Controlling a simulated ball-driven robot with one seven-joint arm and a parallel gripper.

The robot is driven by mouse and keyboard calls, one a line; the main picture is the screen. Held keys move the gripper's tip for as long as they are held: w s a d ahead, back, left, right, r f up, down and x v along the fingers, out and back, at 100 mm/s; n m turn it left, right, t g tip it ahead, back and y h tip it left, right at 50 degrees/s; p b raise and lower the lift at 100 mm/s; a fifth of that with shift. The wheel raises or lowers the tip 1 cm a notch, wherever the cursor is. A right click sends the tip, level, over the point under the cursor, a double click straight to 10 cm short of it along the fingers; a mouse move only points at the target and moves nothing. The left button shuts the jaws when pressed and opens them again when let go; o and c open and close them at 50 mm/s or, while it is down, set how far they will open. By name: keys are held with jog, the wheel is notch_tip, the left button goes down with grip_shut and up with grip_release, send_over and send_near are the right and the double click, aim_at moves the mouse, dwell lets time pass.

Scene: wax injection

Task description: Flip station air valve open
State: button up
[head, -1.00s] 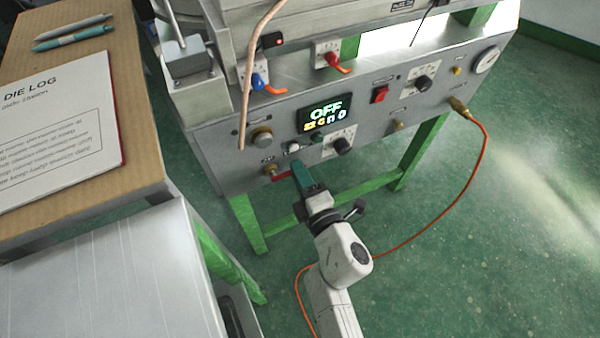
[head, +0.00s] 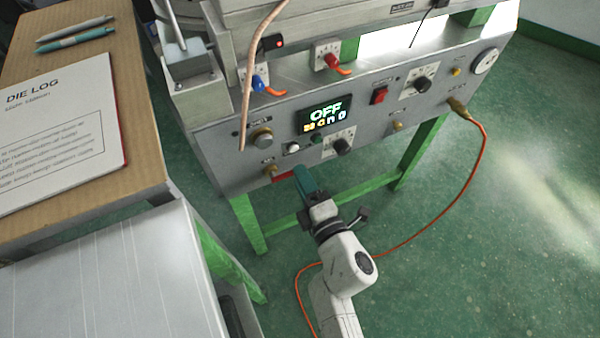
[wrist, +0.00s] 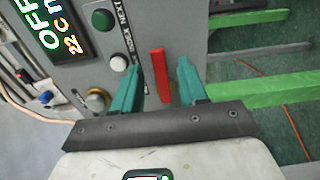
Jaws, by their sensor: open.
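The station air valve sits low on the left of the panel, with a brass body (head: 269,169) and a red lever (head: 283,175) pointing right, nearly level along the panel's lower edge. My gripper (head: 303,175) has teal fingers and is at the lever's right end. In the wrist view the red lever (wrist: 160,76) shows in the gap between the two spread fingers of my gripper (wrist: 160,68), with space on both sides.
The grey panel (head: 225,160) carries a display (head: 325,114) reading OFF, a white button (head: 293,147) and a silver knob (head: 262,138) near the valve. A green stand leg (head: 248,222) is below. An orange hose (head: 460,205) runs across the floor. A cardboard-topped table (head: 142,120) stands left.

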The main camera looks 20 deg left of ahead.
jog(key=p+v, duration=0.1)
jog(key=v, duration=0.8)
dwell(0.3)
jog(key=w+d+m+t+h, duration=0.3)
jog(key=w+d+m+h, duration=0.2)
jog(key=d+m+h, duration=0.65)
jog(key=s+d+f+m+g+h, duration=0.2)
jog(key=d+m, duration=0.2)
jog(key=d, duration=0.5)
jog(key=s+d+f+m+g+h, duration=0.1)
jog(key=s+d+f+m+g, duration=0.2)
jog(key=d, duration=0.5)
jog(key=s+d+m+g, duration=0.2)
jog(key=s+m+g, duration=0.25)
jog(key=s, duration=0.45)
jog(key=s+d+m+g, duration=0.3)
jog(key=s+m+g, duration=0.15)
jog(key=s, duration=0.35)
notch_tip(320, 180, up, 14)
jog(key=s+y+p, duration=0.1)
jog(key=p, duration=1.3)
jog(key=shift+f+p, duration=0.2)
jog(key=shift+p, duration=0.1)
